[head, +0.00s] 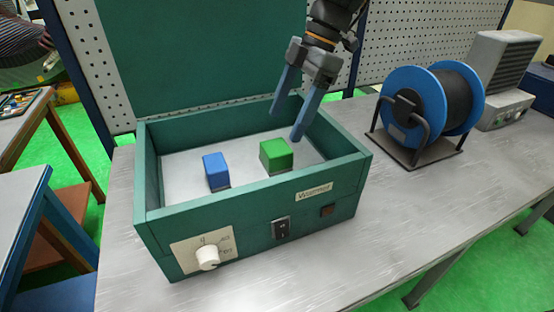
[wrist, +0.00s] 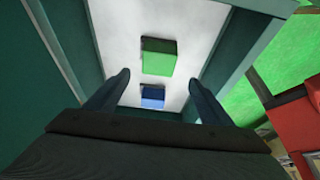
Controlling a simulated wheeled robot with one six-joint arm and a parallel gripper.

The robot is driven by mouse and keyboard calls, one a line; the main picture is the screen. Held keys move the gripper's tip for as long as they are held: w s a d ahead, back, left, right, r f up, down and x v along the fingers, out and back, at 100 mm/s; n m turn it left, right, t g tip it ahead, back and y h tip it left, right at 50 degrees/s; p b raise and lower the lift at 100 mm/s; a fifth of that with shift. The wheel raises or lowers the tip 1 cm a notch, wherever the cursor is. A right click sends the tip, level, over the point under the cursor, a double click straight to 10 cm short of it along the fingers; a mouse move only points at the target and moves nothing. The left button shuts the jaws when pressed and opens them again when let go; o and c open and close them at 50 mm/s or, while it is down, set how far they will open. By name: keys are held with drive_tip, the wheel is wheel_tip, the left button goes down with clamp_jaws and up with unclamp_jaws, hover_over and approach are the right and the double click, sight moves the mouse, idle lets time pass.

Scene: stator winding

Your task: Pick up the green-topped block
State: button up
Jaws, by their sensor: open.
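The green-topped block (head: 277,154) stands on the pale floor inside an open dark green box (head: 262,206). A blue-topped block (head: 216,169) stands to its left, with a gap between them. My gripper (head: 286,122) is open and empty. It points down over the back right part of the box, above and to the right of the green-topped block. In the wrist view the green-topped block (wrist: 158,58) shows ahead of my fingers (wrist: 160,90), and the blue-topped block (wrist: 152,97) shows nearer, between them.
The box walls stand around the blocks, and its raised lid (head: 195,60) is behind. The front has a white knob (head: 207,256) and a switch (head: 281,228). A blue wire spool (head: 430,100) on a stand is to the right. The bench front right is clear.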

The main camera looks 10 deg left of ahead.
sight(277, 146)
drive_tip(key=x, duration=0.2)
drive_tip(key=p+x, duration=0.1)
drive_tip(key=x, duration=0.4)
drive_tip(key=shift+w+d+f+p, duration=0.1)
drive_tip(key=shift+w+f+p, duration=0.1)
drive_tip(key=shift+f+p, duration=0.3)
drive_tip(key=shift+f, duration=0.7)
drive_tip(key=c, duration=1.4)
